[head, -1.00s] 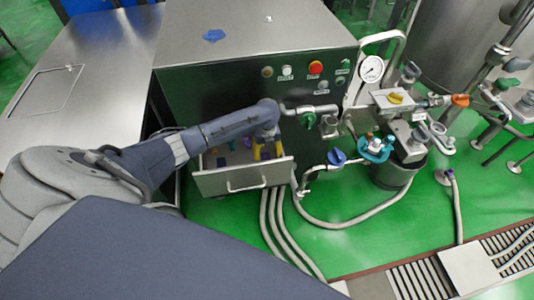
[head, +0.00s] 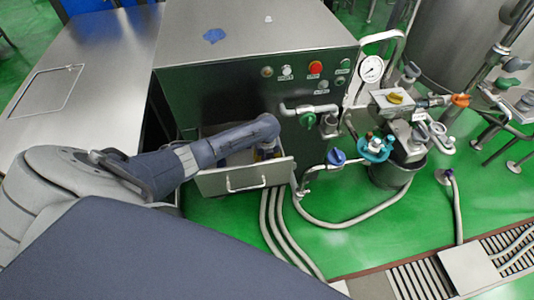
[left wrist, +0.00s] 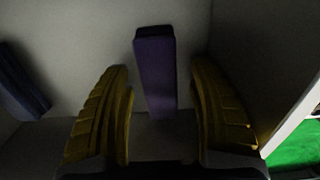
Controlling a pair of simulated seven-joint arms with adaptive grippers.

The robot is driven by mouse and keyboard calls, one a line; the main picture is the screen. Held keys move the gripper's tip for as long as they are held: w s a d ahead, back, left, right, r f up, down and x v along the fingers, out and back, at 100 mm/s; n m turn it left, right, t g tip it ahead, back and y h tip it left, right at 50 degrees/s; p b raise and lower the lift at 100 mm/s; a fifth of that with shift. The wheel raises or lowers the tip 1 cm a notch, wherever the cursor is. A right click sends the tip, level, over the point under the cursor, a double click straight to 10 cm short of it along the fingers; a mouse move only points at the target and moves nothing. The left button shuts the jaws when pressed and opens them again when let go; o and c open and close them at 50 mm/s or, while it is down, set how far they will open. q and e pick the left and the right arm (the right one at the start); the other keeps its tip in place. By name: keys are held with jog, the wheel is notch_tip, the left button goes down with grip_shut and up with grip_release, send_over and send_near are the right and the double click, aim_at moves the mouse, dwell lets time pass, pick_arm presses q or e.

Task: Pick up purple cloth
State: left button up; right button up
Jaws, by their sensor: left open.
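A dark purple block-like piece, which I take as the purple cloth (left wrist: 155,68), shows in the left wrist view inside the open drawer (head: 216,184). My left gripper (left wrist: 162,112) is open, with its yellow ribbed fingers on either side of the purple piece's near part. I cannot tell whether the fingers touch it. In the head view the left gripper (head: 266,152) is down in the drawer, mostly hidden by my forearm. The purple piece is hidden there. My right gripper is not in view.
The drawer's walls and front panel stand close around the gripper. A dark blue piece (left wrist: 20,82) lies at the left in the wrist view. Pipes and a gauge (head: 371,68) stand to the right.

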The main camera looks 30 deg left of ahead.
pick_arm(q)
jog(key=c, duration=1.2)
jog(key=shift+o, duration=0.2)
jog(key=shift+r, duration=0.15)
